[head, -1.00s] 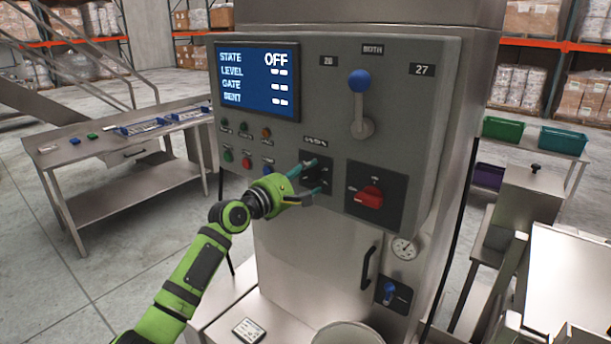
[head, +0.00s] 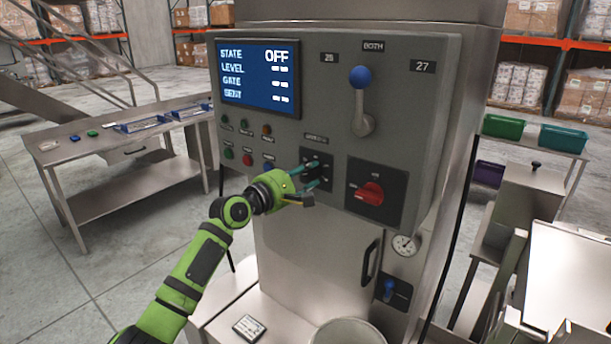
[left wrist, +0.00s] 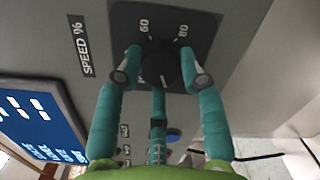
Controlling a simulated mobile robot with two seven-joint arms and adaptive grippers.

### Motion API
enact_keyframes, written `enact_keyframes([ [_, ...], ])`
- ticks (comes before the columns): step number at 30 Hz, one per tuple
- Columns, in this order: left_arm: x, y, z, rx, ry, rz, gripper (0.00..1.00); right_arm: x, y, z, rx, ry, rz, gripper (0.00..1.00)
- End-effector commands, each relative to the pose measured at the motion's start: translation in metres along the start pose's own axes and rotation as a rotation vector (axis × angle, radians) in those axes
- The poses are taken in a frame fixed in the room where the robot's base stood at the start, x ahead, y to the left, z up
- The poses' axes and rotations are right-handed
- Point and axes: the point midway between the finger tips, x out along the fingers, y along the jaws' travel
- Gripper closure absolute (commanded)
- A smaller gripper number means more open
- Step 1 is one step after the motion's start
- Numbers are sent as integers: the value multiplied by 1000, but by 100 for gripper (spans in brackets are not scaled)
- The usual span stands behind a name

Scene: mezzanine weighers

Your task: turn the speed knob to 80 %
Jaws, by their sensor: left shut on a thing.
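The speed knob (left wrist: 161,66) is a black round knob on a dark plate (left wrist: 200,28) marked 60 and 80, with a "SPEED %" label beside it in the left wrist view. In the head view the plate (head: 326,186) sits on the grey panel, below the screen's right end. My left gripper (head: 316,175) reaches it from the left. In the left wrist view its teal fingers (left wrist: 161,68) are closed on the knob from both sides, with a third finger at it from below. The fingers partly hide the knob, and I cannot read its setting. My right gripper is not in view.
The screen (head: 259,77) reads STATE OFF. Right of the speed plate is a red rotary switch (head: 370,193); above it is a blue-balled lever (head: 360,78). Small coloured buttons (head: 247,160) sit left of the knob. A steel table (head: 130,185) stands at the left.

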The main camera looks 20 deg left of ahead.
Motion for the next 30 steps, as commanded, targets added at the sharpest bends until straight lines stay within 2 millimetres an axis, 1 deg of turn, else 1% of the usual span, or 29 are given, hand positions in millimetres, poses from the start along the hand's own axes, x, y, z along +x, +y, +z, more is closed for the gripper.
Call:
enact_keyframes([
  [8, 0, 0, 0, 229, 11, -13, 93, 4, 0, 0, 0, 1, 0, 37],
  [30, 0, 1, 2, 934, 45, -50, 93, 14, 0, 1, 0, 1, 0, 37],
])
